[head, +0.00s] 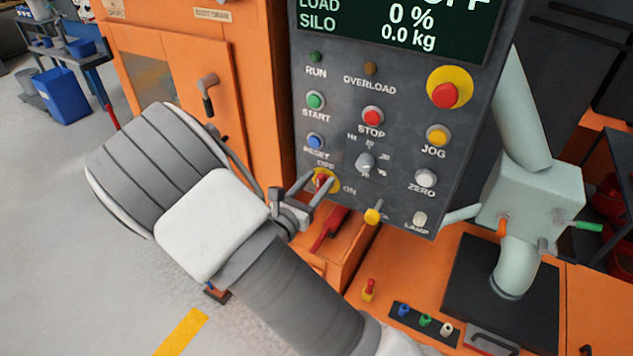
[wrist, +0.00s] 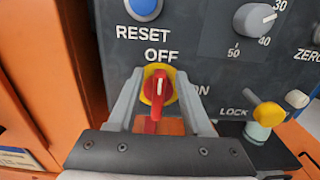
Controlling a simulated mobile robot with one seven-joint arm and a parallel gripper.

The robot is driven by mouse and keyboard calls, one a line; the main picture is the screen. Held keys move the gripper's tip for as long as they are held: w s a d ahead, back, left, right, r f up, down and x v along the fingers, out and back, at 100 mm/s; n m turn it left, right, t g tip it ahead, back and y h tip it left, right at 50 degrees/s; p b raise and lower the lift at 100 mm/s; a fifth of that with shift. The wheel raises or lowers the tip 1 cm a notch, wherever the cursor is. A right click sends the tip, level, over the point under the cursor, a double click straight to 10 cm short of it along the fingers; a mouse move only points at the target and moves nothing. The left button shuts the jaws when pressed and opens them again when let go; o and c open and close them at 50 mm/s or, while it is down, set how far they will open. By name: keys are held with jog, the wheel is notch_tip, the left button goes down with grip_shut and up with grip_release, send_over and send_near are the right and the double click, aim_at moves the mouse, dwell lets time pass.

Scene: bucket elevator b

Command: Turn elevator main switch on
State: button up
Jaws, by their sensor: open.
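The main switch is a red rotary handle on a yellow round plate (wrist: 158,85), low on the left of the grey control panel (head: 340,230). Its handle stands upright in the wrist view, with its white mark toward OFF; ON is labelled to its right. In the head view the switch (head: 321,177) is partly hidden by my fingers. My gripper (head: 318,187) is open, with one finger on each side of the red handle in the wrist view (wrist: 160,92). I cannot tell whether either finger touches it.
The blue RESET button (head: 314,141) and the grey dial (head: 365,162) are close to the switch. A yellow-capped LOCK knob (head: 373,216) sticks out to the right. The orange cabinet (head: 175,85) stands left of the panel. An orange ledge (head: 400,285) lies below.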

grip_shut()
jog(key=shift+f+m+b, duration=0.1)
jog(key=shift+m+b, duration=0.2)
jog(key=shift+b, duration=0.05)
jog(key=f+m+b, duration=0.1)
jog(key=m+b, duration=0.3)
jog(key=b, duration=0.3)
jog(key=s+d+m+b, duration=0.1)
jog(key=m+b, duration=0.4)
jog(key=b, duration=0.2)
jog(key=d+f+m+b, duration=0.1)
jog(key=m+b, duration=0.4)
jog(key=b, duration=0.2)
jog(key=shift+s+d+f+b, duration=0.15)
jog(key=shift+s+f+b, duration=0.15)
jog(key=shift+f+b, duration=0.05)
jog(key=m+b, duration=0.2)
jog(key=b, duration=0.2)
jog(key=shift+f+m, duration=0.15)
jog(key=shift+m, duration=0.15)
jog(key=shift+b, duration=0.5)
jog(key=shift+m+b, duration=0.5)
jog(key=shift+b, duration=0.05)
